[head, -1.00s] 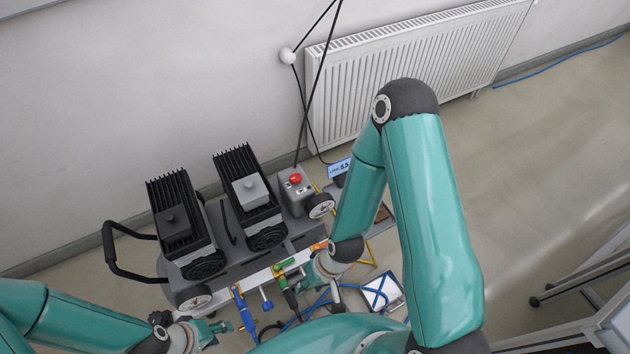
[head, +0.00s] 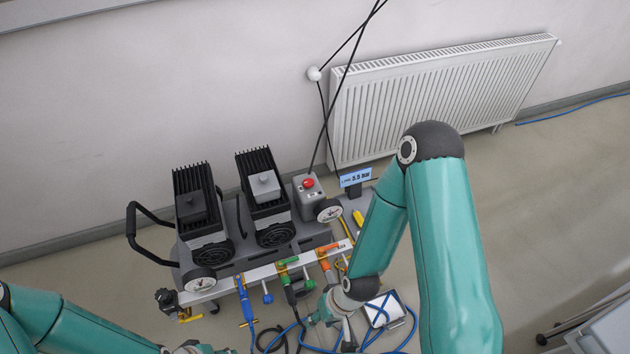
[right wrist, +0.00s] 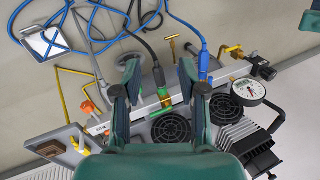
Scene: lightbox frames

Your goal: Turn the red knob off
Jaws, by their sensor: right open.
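The red knob (head: 309,183) is a round red cap on top of a small grey box (head: 308,200) at the right end of the compressor. It is not visible in the right wrist view. My right gripper (head: 328,312) is in front of the compressor's valve rail, well apart from the knob. In the right wrist view its two fingers (right wrist: 160,72) are spread with nothing gripped, above the rail near the green valve. My left gripper (head: 192,347) is at the bottom edge, partly cut off, and its jaws cannot be made out.
The rail (head: 262,272) carries blue, green and orange (head: 326,251) valves with hoses. A gauge (head: 328,210) and a blue pressure display (head: 355,177) stand beside the knob box. Black cables hang behind it.

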